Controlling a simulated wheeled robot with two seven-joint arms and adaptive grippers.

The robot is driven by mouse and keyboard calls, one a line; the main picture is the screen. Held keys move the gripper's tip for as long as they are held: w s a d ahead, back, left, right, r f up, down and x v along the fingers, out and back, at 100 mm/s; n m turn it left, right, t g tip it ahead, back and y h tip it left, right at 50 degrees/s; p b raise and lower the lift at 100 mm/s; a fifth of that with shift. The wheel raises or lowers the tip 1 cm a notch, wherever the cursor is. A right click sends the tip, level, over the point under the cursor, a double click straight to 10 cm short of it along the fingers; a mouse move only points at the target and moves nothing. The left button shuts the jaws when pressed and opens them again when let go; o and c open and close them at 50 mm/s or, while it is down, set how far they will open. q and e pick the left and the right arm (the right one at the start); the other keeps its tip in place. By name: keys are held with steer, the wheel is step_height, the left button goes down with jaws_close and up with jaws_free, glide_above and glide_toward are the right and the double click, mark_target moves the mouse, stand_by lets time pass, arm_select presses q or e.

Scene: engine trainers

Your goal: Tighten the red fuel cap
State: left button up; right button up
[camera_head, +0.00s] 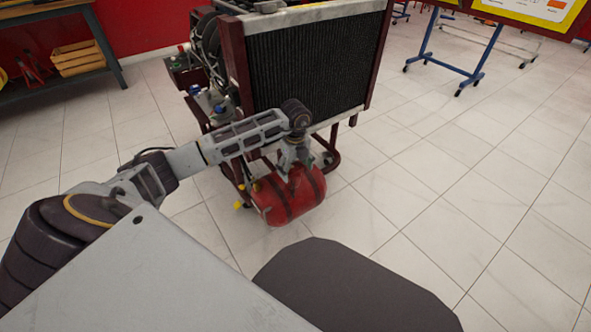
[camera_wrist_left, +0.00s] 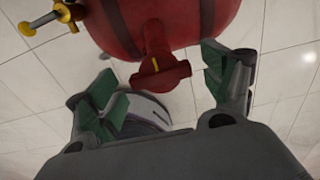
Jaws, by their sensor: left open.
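The red fuel tank (camera_head: 291,195) hangs low at the front of the engine trainer in the head view. In the left wrist view the tank (camera_wrist_left: 112,22) fills the top, and the red fuel cap (camera_wrist_left: 162,78) sticks out from it with a raised grip bar. My left gripper (camera_head: 293,160) is over the tank in the head view and hides the cap there. In the wrist view its green-padded fingers (camera_wrist_left: 158,92) are spread on either side of the cap. The fingers are apart from the cap, with nothing held. My right gripper is not in view.
The engine trainer's black radiator (camera_head: 310,62) stands upright behind the tank. A yellow-handled valve (camera_wrist_left: 38,25) sits beside the tank in the wrist view. A workbench (camera_head: 55,40) with a wooden crate (camera_head: 78,57) is at the far left. Open tiled floor lies to the right.

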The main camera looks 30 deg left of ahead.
arm_select(q)
steer(key=c, duration=1)
